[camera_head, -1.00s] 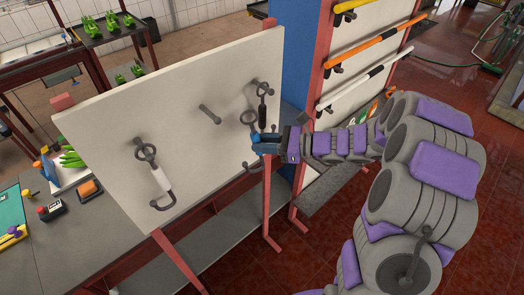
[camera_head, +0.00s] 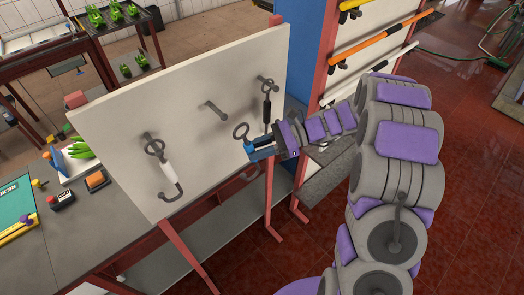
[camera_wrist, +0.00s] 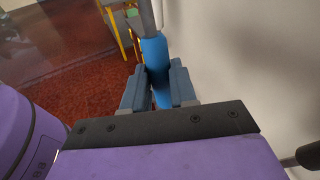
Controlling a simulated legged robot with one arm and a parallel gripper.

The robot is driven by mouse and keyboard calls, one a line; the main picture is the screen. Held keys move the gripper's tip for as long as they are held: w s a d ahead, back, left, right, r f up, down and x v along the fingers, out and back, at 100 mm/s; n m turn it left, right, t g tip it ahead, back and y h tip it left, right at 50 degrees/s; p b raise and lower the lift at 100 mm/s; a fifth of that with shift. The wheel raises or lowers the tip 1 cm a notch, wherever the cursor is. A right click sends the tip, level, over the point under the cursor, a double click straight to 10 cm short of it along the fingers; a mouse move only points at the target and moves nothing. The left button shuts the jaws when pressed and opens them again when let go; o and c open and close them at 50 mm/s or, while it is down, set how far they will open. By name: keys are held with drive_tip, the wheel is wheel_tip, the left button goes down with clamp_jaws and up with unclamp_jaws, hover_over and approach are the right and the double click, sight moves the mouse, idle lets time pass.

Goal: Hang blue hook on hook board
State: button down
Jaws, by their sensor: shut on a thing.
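The white hook board (camera_head: 120,130) stands upright with several dark pegs. A white-handled hook (camera_head: 169,174) hangs on the left peg and a black-handled hook (camera_head: 267,108) on the right peg. The middle peg (camera_head: 215,111) is bare. My gripper (camera_head: 256,147) is shut on the blue hook (camera_head: 241,131), in front of the board, below and right of the bare peg. The hook's grey ring points up; the gripper hides most of its handle. In the wrist view my gripper (camera_wrist: 156,90) clamps the blue handle (camera_wrist: 154,55), close beside the board.
A rack with orange and white bars (camera_head: 380,43) stands right of the board. A grey table (camera_head: 85,235) with tools lies to the left. The red tiled floor (camera_head: 460,160) in front is open.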

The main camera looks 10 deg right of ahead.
drive_tip(key=w, duration=0.1)
drive_tip(key=w+a, duration=0.1)
drive_tip(key=shift+w+a, duration=0.25)
drive_tip(key=shift+w, duration=0.1)
drive_tip(key=shift+a+p, duration=0.1)
drive_tip(key=shift+p, duration=0.2)
drive_tip(key=shift+a, duration=0.3)
drive_tip(key=shift+w+a+p, duration=0.45)
drive_tip(key=shift+w+p, duration=0.35)
drive_tip(key=shift+p, duration=0.5)
idle(1.5)
drive_tip(key=shift+w+a+p, duration=0.65)
drive_tip(key=shift+w+p, duration=0.2)
drive_tip(key=shift+w, duration=0.1)
drive_tip(key=shift+w+a+p, duration=0.65)
drive_tip(key=shift+w+p, duration=0.15)
drive_tip(key=shift+w, duration=0.15)
idle(2.1)
